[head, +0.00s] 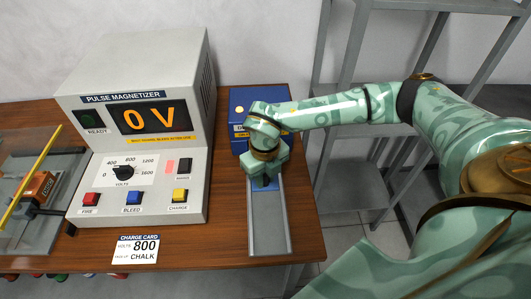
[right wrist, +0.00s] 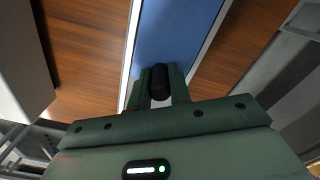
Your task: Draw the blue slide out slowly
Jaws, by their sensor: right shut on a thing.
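The blue slide (head: 268,206) lies in a pale metal track (head: 268,238) that runs from a blue box (head: 246,97) toward the front edge of the table. My right gripper (head: 264,181) points down over the slide and hides part of it. In the right wrist view the gripper (right wrist: 160,88) is shut on a black knob (right wrist: 160,78) standing on the blue slide (right wrist: 175,40). The front stretch of the track is empty. My left gripper is not in view.
The pulse magnetizer (head: 145,60) stands left of the track; its display reads 0 V. A charge card (head: 137,250) lies in front of it. A clear plate with an orange-brown block (head: 38,188) is at far left. Grey shelving (head: 375,160) stands right of the table.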

